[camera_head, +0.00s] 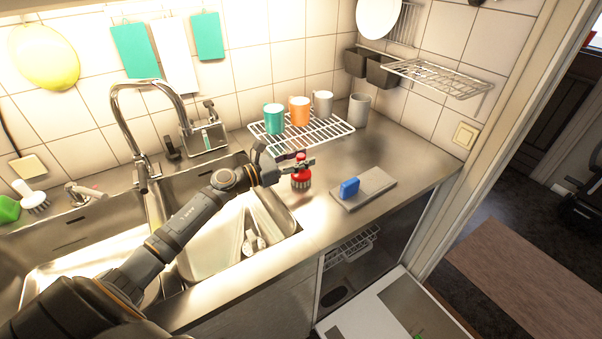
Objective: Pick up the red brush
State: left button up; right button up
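The red brush (301,178) is upright at the counter's front, just right of the sink, with its dark bristles facing down. My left gripper (302,162) reaches in from the left over the sink. Its fingers are at the narrow top of the brush, one on the far side and one on the near side. I cannot tell whether they press on it or whether the bristles touch the counter. My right gripper is not in view.
The faucet (122,105) rises behind the sink. An open door (345,322) is below the counter.

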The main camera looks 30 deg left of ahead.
aim_at(298, 175)
pick_arm(q)
grip_shut()
jog(key=shift+r, duration=0.1)
jog(key=shift+r, duration=0.25)
jog(key=r, duration=0.1)
jog(key=s+r, duration=0.1)
jog(key=r+b, duration=0.1)
jog(key=r, duration=0.1)
jog(key=shift+s+a, duration=0.1)
jog(key=shift+s, duration=0.25)
jog(key=s+a+r+p, duration=0.2)
jog(key=s+r+p, duration=0.6)
jog(key=p, duration=1.5)
jog(key=s, duration=0.4)
jog(key=shift+r, duration=0.15)
